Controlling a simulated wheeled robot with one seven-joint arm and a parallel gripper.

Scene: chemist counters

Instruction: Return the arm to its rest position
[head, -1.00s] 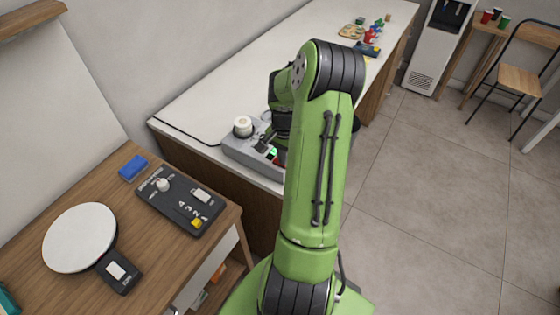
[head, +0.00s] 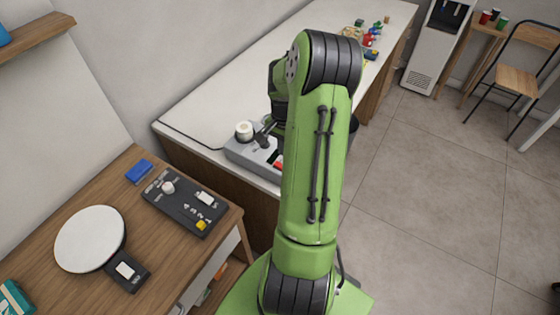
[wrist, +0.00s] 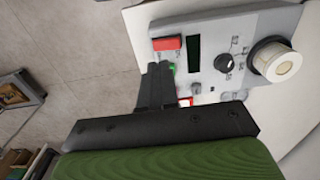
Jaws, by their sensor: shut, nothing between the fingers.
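My green arm stands upright in the middle of the head view, with its upper links bent over toward the white counter (head: 235,85). My gripper (wrist: 158,78) shows in the wrist view with its dark fingers together and nothing between them. It is over the front panel of a grey device (wrist: 205,60) and partly covers it. In the head view the same grey device (head: 240,150) sits at the near end of the counter, partly hidden by my arm. I cannot tell the exact gap between my fingers and the panel.
The device carries a red switch (wrist: 167,43), a black knob (wrist: 224,63) and a white cylinder (wrist: 278,62). A wooden desk (head: 70,196) at left holds a round white plate (head: 90,239) and a black control box (head: 186,202). Open floor (head: 430,180) lies to the right.

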